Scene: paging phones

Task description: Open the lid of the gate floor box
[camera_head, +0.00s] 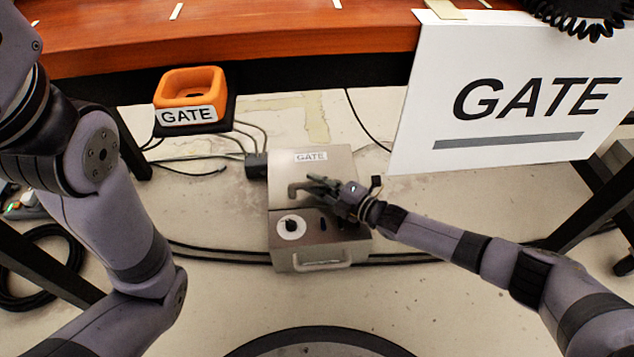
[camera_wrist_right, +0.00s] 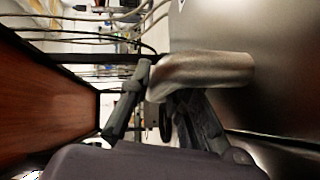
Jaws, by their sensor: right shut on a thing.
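The gate floor box (camera_head: 350,252) is a grey metal box on the floor, with a knob panel at its front. Its lid (camera_head: 340,165) carries a GATE label and a bent metal handle (camera_head: 295,189). I cannot tell whether the lid is slightly raised. My right gripper (camera_head: 318,184) is at the handle, shut on it. In the right wrist view the handle (camera_wrist_right: 205,72) reaches from the lid (camera_wrist_right: 275,65) to between the fingers (camera_wrist_right: 150,95). My left arm is at the left, but its gripper is out of view.
An orange holder (camera_head: 190,80) labelled GATE sits under the wooden desk (camera_head: 230,35). A white GATE sign (camera_head: 510,90) hangs at the right, above my right arm. Black cables (camera_head: 200,250) run behind and beside the box.

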